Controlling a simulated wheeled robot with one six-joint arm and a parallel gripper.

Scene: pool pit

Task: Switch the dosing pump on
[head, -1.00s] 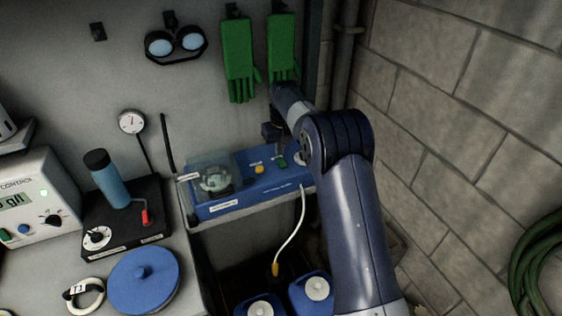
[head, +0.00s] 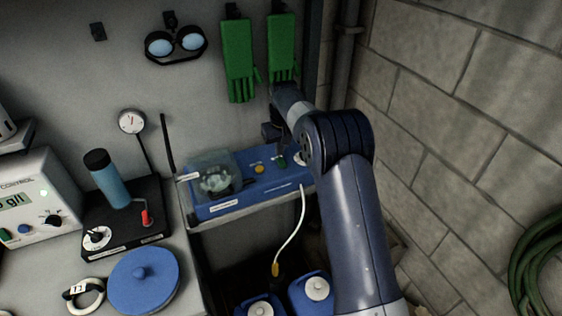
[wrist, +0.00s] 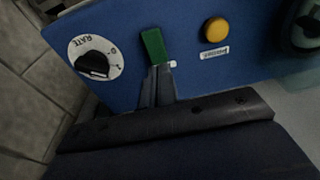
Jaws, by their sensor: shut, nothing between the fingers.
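The dosing pump (head: 225,203) is a blue unit with a clear-covered pump head at its left, on a shelf against the wall. A green rocker switch (wrist: 153,46) is on its face in the wrist view, and it also shows small in the head view (head: 282,161). My gripper (wrist: 161,72) is shut and empty, its fingertips at the lower edge of the green switch. I cannot tell whether they touch it. In the head view my gripper (head: 272,134) is above the pump, partly hidden by my arm.
A yellow button (wrist: 215,31) and a black RATE knob (wrist: 94,64) flank the switch. A white tube (head: 291,232) hangs from the pump toward blue canisters (head: 312,290). Green gloves (head: 238,60) hang behind. A block wall (head: 460,120) stands close on the right.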

